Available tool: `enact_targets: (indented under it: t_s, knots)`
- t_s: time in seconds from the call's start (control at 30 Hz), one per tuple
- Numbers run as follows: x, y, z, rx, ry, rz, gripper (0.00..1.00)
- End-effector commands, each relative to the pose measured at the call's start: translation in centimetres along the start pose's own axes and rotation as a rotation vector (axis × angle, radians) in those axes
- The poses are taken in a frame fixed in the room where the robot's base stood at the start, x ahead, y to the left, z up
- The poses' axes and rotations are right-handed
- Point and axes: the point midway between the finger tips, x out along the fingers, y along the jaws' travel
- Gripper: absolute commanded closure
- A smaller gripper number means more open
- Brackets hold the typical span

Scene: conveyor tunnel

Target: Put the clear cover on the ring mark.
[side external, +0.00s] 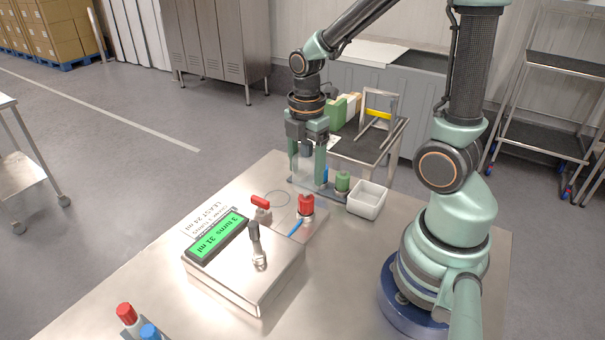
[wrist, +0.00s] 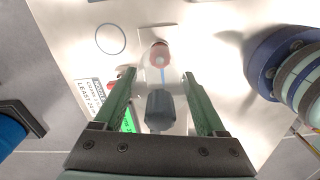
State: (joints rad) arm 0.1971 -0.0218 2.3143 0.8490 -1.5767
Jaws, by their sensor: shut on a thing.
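My gripper (side external: 306,178) holds the clear cover (side external: 306,166) between its two green fingers, above the far part of the steel table. The cover is see-through with a dark knob on top, and its edges are faint. In the wrist view the cover (wrist: 152,75) shows between the fingertips, its dark knob nearest the camera; a red-topped thing shows at or through its far end. The ring mark (side external: 277,190) is a thin dark circle on the table, left of the gripper. It lies empty, up and left of the fingers in the wrist view (wrist: 110,53).
A metal box (side external: 257,283) with a green display reading "3 turns 31 ml" stands in front. Near it are a red-topped fitting (side external: 306,203) and a red-handled fitting (side external: 262,212). A green-topped fitting (side external: 342,182) and white bin (side external: 367,205) stand right.

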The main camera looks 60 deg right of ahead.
Motion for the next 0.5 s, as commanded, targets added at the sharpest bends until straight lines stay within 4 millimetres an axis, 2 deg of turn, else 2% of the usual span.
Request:
enact_targets:
  t_s: [0.3,0.37,0.5]
  knots:
    - [-0.2,0.3,0.0,0.000,0.000,0.001,1.00]
    - [-0.6,0.9,0.0,0.000,0.000,0.002,1.00]
    - [-2.4,3.2,0.2,0.000,0.000,0.004,1.00]
